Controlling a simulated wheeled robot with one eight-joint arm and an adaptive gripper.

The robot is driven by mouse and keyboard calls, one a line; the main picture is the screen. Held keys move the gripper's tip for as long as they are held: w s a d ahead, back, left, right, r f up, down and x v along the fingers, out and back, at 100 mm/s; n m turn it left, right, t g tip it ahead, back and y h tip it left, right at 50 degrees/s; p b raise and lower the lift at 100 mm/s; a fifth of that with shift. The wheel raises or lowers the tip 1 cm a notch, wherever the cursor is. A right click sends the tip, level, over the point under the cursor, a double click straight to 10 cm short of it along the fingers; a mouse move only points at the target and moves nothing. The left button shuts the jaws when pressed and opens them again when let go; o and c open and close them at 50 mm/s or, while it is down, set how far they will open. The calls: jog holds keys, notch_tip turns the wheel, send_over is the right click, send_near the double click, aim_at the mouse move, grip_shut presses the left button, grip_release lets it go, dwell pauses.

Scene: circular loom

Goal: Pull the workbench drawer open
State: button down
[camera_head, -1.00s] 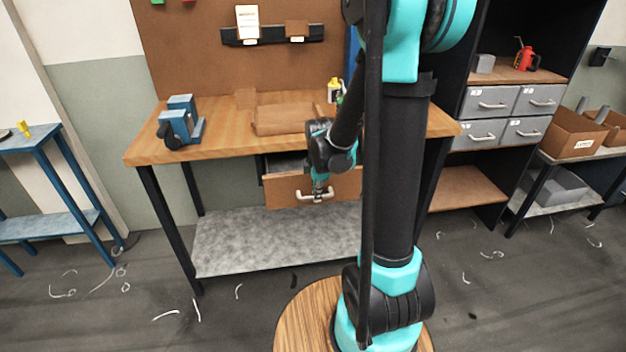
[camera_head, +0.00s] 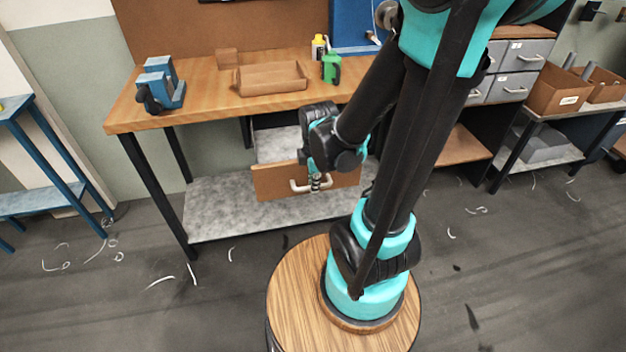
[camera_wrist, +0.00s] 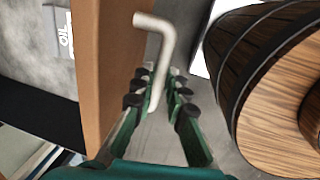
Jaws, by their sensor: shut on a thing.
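The workbench (camera_head: 205,95) has a wooden top, and its drawer (camera_head: 275,182) with a brown front stands open below it. Part of the drawer's grey inside (camera_head: 277,143) shows. The pale bar handle (camera_head: 297,186) is on the drawer front. My gripper (camera_head: 316,184) is at the handle, and my arm hides part of the drawer front. In the wrist view the handle (camera_wrist: 158,60) runs between the fingers of my gripper (camera_wrist: 162,88), which is shut on it. The drawer front (camera_wrist: 112,65) is left of the fingers there.
A blue vise (camera_head: 160,85), a cardboard tray (camera_head: 270,78), a green container (camera_head: 331,69) and a yellow bottle (camera_head: 319,46) stand on the bench. A lower grey shelf (camera_head: 225,212) lies beneath the drawer. The floor in front holds scattered pale shavings.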

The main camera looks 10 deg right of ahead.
jog(key=c, duration=1.5)
grip_release()
jog(key=shift+c, duration=0.2)
jog(key=shift+r, duration=0.1)
notch_tip(320, 180, up, 12)
jog(key=s, duration=0.2)
jog(key=shift+f, duration=0.2)
jog(key=shift+s, duration=0.1)
jog(key=d+f+m, duration=0.1)
jog(key=f+m, duration=0.2)
jog(key=m, duration=0.3)
jog(key=d+f+m+t, duration=0.1)
jog(key=f+m, duration=0.2)
jog(key=m, duration=0.3)
jog(key=d+f+m+t, duration=0.1)
jog(key=d+f+m, duration=0.1)
jog(key=m, duration=0.4)
jog(key=shift+s+f, duration=0.4)
jog(key=shift+f, duration=0.35)
